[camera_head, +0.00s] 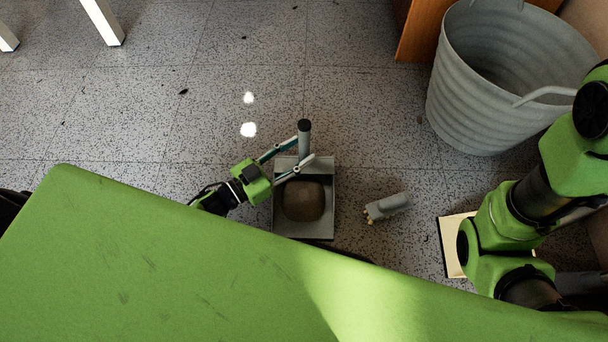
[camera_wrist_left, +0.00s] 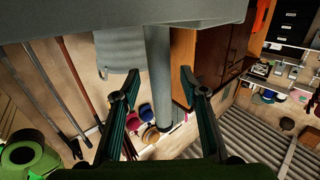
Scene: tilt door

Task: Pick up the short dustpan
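The short dustpan (camera_head: 325,225) lies on the speckled floor with a brown rounded lump in its pan. Its grey handle (camera_head: 304,140) has a dark end cap and sticks up at the far edge. My left gripper (camera_head: 304,150) is open, with a finger on each side of the handle. In the left wrist view the handle (camera_wrist_left: 158,90) runs between the two spread fingers (camera_wrist_left: 158,76), with gaps on both sides. The pan (camera_wrist_left: 70,14) fills the top of that view. My right gripper is not in view; only green links of my right arm show.
A grey ribbed bucket (camera_head: 470,95) stands at upper right beside a brown wooden piece (camera_head: 420,28). A small grey object (camera_head: 388,207) lies right of the dustpan. A cream flat object (camera_head: 452,262) is partly hidden by my right arm. Floor to the upper left is mostly clear.

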